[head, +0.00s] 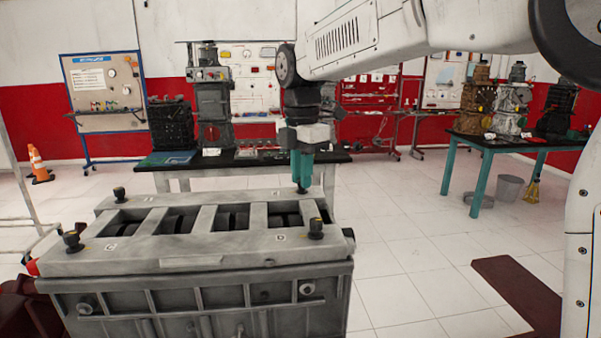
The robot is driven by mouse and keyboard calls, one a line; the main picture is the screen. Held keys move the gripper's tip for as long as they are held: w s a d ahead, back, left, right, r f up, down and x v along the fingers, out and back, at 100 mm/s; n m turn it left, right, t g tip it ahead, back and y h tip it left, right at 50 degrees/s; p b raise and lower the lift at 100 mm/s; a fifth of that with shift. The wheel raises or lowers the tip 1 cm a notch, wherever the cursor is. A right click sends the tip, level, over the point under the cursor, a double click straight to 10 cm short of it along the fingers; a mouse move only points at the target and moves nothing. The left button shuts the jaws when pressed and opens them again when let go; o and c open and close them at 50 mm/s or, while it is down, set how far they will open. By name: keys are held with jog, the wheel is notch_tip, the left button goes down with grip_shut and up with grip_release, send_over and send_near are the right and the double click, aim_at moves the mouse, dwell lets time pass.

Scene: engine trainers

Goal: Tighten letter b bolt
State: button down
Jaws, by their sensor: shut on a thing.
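A grey engine block (190,262) stands in front of me, with a dark-headed bolt near each corner of its top. My gripper (302,176), with teal fingers, points straight down at the back right corner. It is shut on the back right bolt (302,190), whose lower part shows just below the fingertips. The fingers hide the bolt's head, and I cannot read a letter beside it. The front right bolt (316,229) stands near a small D mark. The front left bolt (72,241) is near a C mark. The back left bolt (119,194) stands upright.
A dark-topped table (330,158) with engine parts stands behind the block. A teal-legged table (520,145) with engines is at the right, with a grey bucket (509,188) nearby. An orange cone (37,163) stands far left. The tiled floor right of the block is mostly clear.

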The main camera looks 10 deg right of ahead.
jog(key=m, duration=0.5)
jog(key=shift+m, duration=0.3)
jog(key=m, duration=0.6)
jog(key=shift+w, duration=0.1)
jog(key=m, duration=0.6)
jog(key=shift+m, duration=0.3)
jog(key=m, duration=0.5)
jog(key=shift+r+m, duration=0.1)
jog(key=shift+m, duration=0.3)
jog(key=c, duration=1.3)
grip_release()
jog(key=shift+c, duration=0.2)
